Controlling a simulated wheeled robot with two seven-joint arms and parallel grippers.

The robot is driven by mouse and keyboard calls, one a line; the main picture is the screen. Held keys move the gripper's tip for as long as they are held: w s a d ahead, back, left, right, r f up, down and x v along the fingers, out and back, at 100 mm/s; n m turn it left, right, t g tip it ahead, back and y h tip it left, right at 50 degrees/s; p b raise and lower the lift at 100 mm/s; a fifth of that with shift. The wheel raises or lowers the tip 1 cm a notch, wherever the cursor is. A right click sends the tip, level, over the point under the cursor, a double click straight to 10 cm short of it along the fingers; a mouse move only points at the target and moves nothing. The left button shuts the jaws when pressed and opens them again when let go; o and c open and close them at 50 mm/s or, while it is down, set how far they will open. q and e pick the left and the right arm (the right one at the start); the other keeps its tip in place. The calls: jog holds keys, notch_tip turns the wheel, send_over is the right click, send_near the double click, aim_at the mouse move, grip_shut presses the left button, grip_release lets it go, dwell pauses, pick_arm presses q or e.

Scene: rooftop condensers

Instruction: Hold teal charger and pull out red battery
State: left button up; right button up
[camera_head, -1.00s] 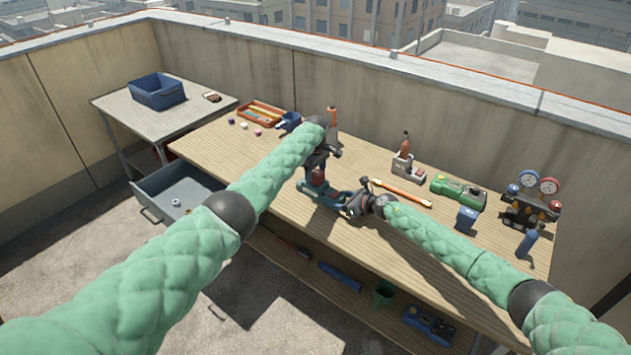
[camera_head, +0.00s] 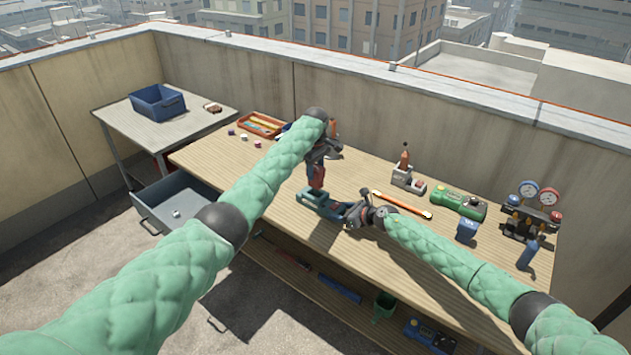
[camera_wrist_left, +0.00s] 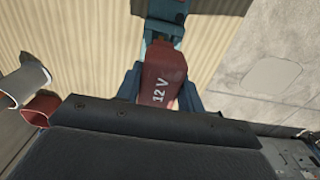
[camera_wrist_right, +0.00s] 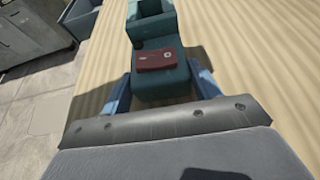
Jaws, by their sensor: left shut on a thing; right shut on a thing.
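The teal charger (camera_head: 322,204) sits on the wooden workbench near its front edge. My right gripper (camera_head: 354,213) is shut on its right end; in the right wrist view the charger (camera_wrist_right: 162,84) lies between both blue fingers, with a dark red label on top and an empty-looking bay at its far end. My left gripper (camera_head: 319,160) is above the charger, shut on the red battery (camera_head: 316,176). The battery, marked 12 V, shows between the fingers in the left wrist view (camera_wrist_left: 160,78). It is upright over the charger's left end; its lower end looks just clear.
An orange bar (camera_head: 402,205), a green tool (camera_head: 458,204), a blue block (camera_head: 467,229) and a gauge set (camera_head: 530,212) stand to the right. An orange tray (camera_head: 262,124) is at the back left. An open drawer (camera_head: 172,205) and a side table with a blue bin (camera_head: 157,103) are left.

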pick_arm(q)
jog(key=shift+r, duration=1.55)
pick_arm(e)
jog(key=o, duration=1.7)
pick_arm(q)
jog(key=shift+r+p, duration=1.1)
pick_arm(e)
jog(key=shift+v, duration=2.5)
pick_arm(q)
jog(key=shift+r+p, duration=0.55)
jog(key=shift+p, duration=0.05)
pick_arm(e)
jog(key=shift+v, duration=2)
